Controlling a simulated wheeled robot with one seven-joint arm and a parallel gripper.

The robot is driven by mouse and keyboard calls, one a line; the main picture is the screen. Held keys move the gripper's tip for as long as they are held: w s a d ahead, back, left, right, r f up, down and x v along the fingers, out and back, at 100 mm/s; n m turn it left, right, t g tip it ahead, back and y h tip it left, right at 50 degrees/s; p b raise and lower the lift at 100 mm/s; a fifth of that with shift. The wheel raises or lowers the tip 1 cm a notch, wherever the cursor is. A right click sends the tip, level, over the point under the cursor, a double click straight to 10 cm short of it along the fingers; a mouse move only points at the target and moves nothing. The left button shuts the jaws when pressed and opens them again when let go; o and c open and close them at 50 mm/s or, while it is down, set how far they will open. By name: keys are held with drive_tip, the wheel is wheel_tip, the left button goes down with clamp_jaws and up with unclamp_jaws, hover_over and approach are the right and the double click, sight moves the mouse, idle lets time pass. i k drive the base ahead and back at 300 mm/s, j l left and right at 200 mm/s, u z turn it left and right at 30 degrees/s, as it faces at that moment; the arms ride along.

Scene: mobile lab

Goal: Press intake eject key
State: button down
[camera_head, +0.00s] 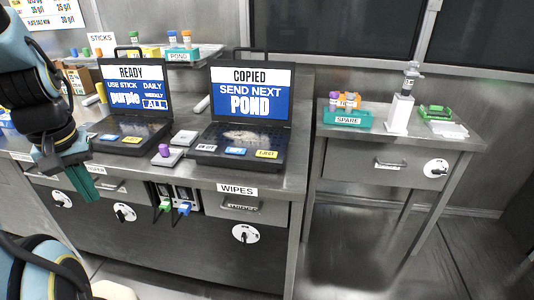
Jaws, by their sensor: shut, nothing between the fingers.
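Two black laptops stand on the metal counter. The right laptop (250,82) shows "COPIED, SEND NEXT POND" on its screen. On its front deck are a yellow key marked EJECT (267,154), a blue key (236,151) and a white key (207,147). The left laptop (140,73) shows "READY, USE STICK purple" and has a yellow key (132,140) and a blue key (108,137) with labels too small to read. I cannot tell which laptop is the intake. My gripper (84,184) is shut and empty, pointing down at the counter's front left, apart from every key.
A purple-topped stick (164,150) stands at a small grey block between the laptops. A side table (460,138) at right holds a SPARE rack (346,120) and a white stand (399,115).

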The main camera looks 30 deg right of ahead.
sight(269, 155)
drive_tip(key=i+j+z, duration=0.2)
drive_tip(key=i+z, duration=0.2)
drive_tip(key=i+j+z, duration=0.6)
drive_tip(key=z, duration=0.2)
